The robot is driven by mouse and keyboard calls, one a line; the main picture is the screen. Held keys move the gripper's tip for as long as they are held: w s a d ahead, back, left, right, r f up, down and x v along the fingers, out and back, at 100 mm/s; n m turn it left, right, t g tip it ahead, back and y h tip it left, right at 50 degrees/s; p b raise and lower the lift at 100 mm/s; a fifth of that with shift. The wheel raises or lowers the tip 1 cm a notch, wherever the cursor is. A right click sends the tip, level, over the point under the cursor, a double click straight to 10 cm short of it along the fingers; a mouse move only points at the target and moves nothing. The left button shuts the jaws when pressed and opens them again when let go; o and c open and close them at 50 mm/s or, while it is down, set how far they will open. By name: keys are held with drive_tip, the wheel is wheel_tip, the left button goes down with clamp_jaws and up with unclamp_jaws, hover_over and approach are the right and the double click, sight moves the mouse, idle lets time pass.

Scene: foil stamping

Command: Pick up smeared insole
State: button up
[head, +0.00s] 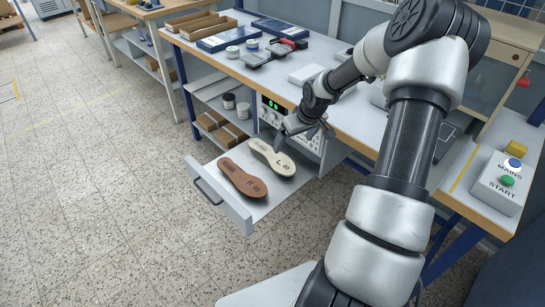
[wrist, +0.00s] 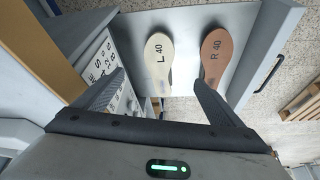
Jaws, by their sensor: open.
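A cream insole marked L 40 (head: 272,157) and a brown insole marked R 40 (head: 242,181) lie side by side, apart, in a pulled-out drawer (head: 235,212). In the wrist view, the cream insole (wrist: 158,57) is left of centre and the brown insole (wrist: 214,58) is to its right. I cannot clearly make out a smear on either. My gripper (head: 305,134) is open and empty, above the drawer near the cream insole's inner end. In the wrist view, the gripper's fingers (wrist: 160,82) stand wide apart, the right one overlapping the brown insole's lower part.
The workbench (head: 262,83) above the drawer carries trays, jars and tools. Shelves with boxes and jars stand left of the drawer. A box with MAINS and START buttons (head: 501,184) sits on the right table. The floor (head: 95,190) left of the drawer is clear.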

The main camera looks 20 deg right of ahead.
drive_tip(key=b, duration=0.3)
approach(281, 163)
drive_tip(key=shift+x, duration=1.15)
drive_tip(key=b+x, duration=0.1)
drive_tip(key=x, duration=0.4)
drive_tip(key=shift+w+d+r, duration=0.1)
drive_tip(key=shift+c, duration=0.4)
drive_tip(key=c, duration=1.1)
